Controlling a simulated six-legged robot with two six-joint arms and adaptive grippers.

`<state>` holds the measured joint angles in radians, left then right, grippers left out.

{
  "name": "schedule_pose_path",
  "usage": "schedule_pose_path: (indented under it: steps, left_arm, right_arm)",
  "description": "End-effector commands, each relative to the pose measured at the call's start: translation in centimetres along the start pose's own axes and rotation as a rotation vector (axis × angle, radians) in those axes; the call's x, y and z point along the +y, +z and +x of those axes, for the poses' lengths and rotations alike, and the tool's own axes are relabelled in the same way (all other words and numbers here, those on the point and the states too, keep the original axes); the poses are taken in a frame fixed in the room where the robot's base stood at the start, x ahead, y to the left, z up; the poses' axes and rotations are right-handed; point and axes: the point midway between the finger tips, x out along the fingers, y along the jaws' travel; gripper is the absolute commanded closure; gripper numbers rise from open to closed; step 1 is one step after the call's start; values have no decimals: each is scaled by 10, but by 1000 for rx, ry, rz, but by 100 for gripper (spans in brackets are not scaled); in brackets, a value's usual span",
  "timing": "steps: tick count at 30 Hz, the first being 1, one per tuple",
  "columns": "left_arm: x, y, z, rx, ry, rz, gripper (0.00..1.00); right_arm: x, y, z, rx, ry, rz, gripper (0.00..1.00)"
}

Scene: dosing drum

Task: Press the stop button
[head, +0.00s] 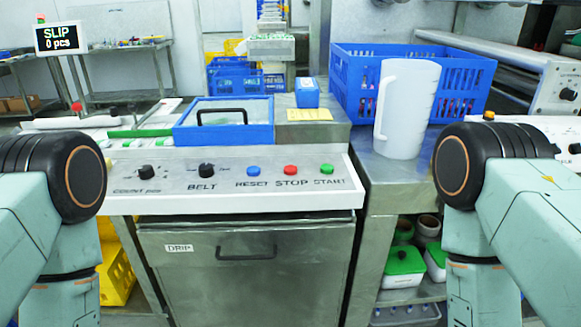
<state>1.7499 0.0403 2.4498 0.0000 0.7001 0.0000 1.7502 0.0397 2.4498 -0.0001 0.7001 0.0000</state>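The red stop button (291,170) sits on the white sloped control panel (225,201), above the label STOP. The blue reset button (253,170) is to its left and the green start button (327,169) to its right. Two black knobs, BELT (207,170) and COUNT pcs (147,172), are further left. Parts of my two arms show at the left and right edges. Neither gripper is in view, and nothing covers the buttons.
A white jug (405,108) and a blue crate (465,82) stand on the metal table at the right. A blue lidded box (223,136) is behind the panel. A sign (61,38) reads SLIP, 0 pcs. The space before the panel is clear.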

Motion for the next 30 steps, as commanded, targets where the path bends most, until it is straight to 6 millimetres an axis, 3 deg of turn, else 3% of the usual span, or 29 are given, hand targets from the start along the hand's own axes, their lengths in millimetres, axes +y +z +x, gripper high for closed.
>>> schedule_pose_path:
  steps: [5,19,30]
  left_arm:
    - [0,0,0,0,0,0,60]
    - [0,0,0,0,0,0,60]
    - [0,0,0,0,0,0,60]
  right_arm:
    - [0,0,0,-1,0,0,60]
    - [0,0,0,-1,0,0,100]
    - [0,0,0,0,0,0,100]
